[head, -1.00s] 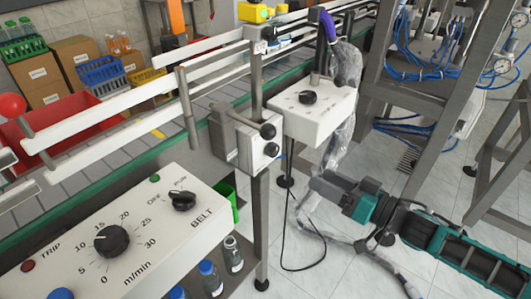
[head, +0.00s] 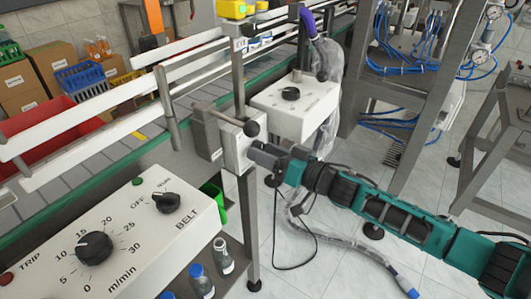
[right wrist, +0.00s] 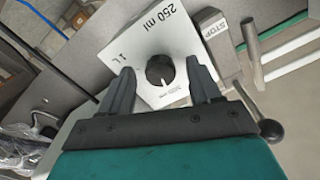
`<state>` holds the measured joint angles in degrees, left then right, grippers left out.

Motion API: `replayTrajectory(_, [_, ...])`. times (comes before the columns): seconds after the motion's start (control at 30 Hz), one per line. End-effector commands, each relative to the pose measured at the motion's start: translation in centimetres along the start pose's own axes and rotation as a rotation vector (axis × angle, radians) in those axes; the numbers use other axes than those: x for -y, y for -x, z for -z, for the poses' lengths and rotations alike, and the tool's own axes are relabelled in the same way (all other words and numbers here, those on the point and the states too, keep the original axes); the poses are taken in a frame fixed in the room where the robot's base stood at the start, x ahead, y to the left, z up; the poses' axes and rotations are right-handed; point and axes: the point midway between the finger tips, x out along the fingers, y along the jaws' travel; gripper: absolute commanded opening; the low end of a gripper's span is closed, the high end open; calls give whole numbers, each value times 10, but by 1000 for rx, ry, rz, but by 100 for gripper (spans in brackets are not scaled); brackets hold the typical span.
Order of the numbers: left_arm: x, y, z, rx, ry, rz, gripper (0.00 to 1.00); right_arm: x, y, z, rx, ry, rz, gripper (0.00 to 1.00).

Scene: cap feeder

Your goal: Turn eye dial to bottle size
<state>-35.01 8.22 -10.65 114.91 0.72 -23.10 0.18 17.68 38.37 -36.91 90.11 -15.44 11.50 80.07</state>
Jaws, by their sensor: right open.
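The eye dial, a round black knob (right wrist: 159,70), sits on a white plate (right wrist: 190,44) marked "250 ml" and "1 L" in the right wrist view. Its pale pointer line is at the knob's lower side, by a label too small to read surely. My right gripper (right wrist: 160,64) is open, with one finger on each side of the knob; I cannot tell whether they touch it. In the head view my right gripper (head: 254,152) is at the front of the white box (head: 232,151) on the rail post and hides the dial. My left gripper is not in view.
A black-ball lever (head: 252,129) stands just above the gripper, close to it. A white box with a black knob (head: 291,93) is behind. The belt panel (head: 120,235) is at the lower left, with bottles (head: 201,280) beside it.

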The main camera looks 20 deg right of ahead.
Motion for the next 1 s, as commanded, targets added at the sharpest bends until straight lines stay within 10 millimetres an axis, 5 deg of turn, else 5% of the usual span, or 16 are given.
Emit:
replayTrajectory(0.37, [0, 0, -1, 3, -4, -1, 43, 0, -5, 0, 1, 1, 0, 62])
replayTrajectory(0.9, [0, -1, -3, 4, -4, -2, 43, 0, -5, 0, 1, 1, 0, 10])
replayTrajectory(1.0, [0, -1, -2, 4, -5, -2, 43, 0, -5, 0, 1, 1, 0, 7])
